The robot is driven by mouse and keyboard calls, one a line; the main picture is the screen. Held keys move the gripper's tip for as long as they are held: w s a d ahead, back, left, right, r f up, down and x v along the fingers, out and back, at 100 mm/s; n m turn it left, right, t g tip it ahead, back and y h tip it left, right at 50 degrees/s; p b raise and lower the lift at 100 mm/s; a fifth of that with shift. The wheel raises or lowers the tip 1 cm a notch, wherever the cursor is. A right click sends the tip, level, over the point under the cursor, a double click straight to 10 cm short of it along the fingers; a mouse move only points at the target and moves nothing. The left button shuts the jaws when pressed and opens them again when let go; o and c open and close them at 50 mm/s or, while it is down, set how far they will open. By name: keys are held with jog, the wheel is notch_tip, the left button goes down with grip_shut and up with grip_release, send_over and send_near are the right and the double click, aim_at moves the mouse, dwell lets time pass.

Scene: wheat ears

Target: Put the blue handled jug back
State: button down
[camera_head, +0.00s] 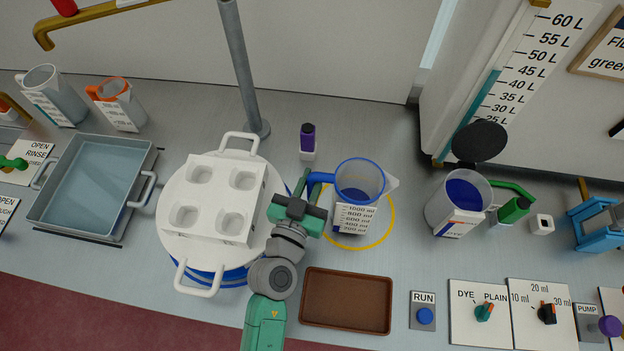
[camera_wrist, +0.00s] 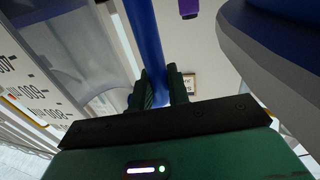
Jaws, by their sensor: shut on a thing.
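The blue handled jug (camera_head: 357,210) is clear, with a blue rim, a printed scale and some blue showing inside. In the head view it appears over the yellow ring (camera_head: 393,222) on the bench; I cannot tell whether its base touches the bench. My gripper (camera_head: 301,190) is at the jug's left side, shut on its blue handle (camera_head: 321,178). In the wrist view the handle (camera_wrist: 147,45) runs between the fingers (camera_wrist: 158,88), and the jug's scaled wall (camera_wrist: 35,75) is at the left.
A white pot (camera_head: 175,230) with a four-cup block stands close left of my gripper. A brown tray (camera_head: 347,301) lies in front. A container of blue liquid (camera_head: 447,215) stands right. Two jugs stand far left.

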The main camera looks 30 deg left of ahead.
jog(key=shift+w+a+f, duration=0.1)
jog(key=shift+w+f, duration=0.1)
jog(key=shift+w, duration=0.1)
jog(key=shift+f+b, duration=0.35)
jog(key=shift+f, duration=0.3)
jog(key=c, duration=1.3)
grip_release()
jog(key=shift+c, duration=0.2)
jog(key=shift+r, duration=0.15)
